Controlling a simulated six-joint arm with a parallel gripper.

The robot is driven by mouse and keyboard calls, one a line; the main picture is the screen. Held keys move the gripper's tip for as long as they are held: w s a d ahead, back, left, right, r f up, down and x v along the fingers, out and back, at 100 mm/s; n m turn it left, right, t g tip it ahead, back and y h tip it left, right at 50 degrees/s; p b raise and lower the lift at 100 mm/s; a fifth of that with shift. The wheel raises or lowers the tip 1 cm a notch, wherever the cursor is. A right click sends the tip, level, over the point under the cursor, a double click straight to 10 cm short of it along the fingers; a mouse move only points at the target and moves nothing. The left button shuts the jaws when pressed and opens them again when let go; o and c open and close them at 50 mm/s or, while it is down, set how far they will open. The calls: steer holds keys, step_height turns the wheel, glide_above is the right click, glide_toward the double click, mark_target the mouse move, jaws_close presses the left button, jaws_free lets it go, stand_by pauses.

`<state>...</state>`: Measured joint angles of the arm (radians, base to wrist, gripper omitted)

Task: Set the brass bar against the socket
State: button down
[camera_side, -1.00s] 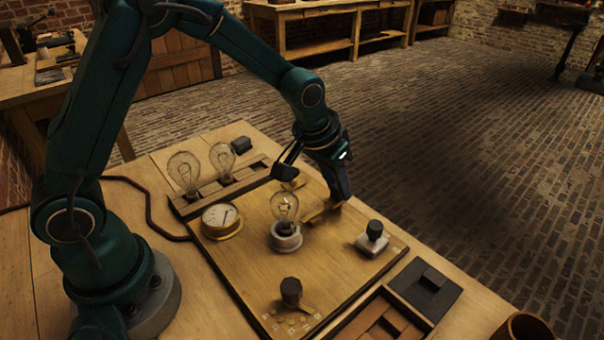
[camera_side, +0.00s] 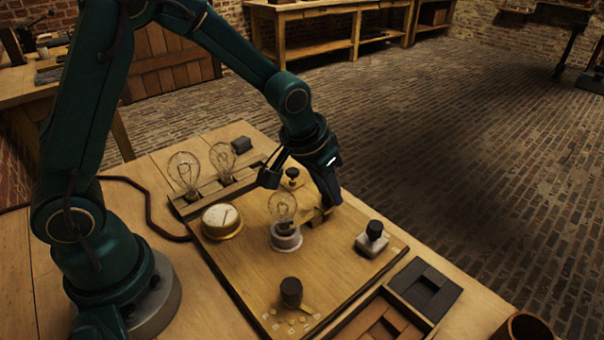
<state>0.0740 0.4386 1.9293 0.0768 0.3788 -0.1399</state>
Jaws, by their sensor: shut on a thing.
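The brass bar (camera_side: 316,218) is in my gripper (camera_side: 326,204), just right of the socket. The socket (camera_side: 286,238) is a pale round base on the wooden board, with a clear glass bulb (camera_side: 282,207) upright in it. The bar's left end is close to the socket and the bulb's base; I cannot tell whether it touches. My gripper is shut on the bar, low over the board, and its fingers hide part of the bar.
The board (camera_side: 250,262) also carries a round dial gauge (camera_side: 221,221), a black-knobbed terminal (camera_side: 372,239), a dark knob with a brass lever (camera_side: 291,292) and a small brass post (camera_side: 292,177). Two bulbs stand in a wooden rack (camera_side: 215,188). A partitioned tray (camera_side: 378,328) lies at the front.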

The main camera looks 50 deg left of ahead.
mark_target(318, 211)
steer(key=shift+s, duration=0.2)
steer(key=c, duration=0.6)
jaws_free()
steer(key=shift+c, duration=0.2)
steer(key=shift+r, duration=0.1)
steer(key=shift+v, duration=2.5)
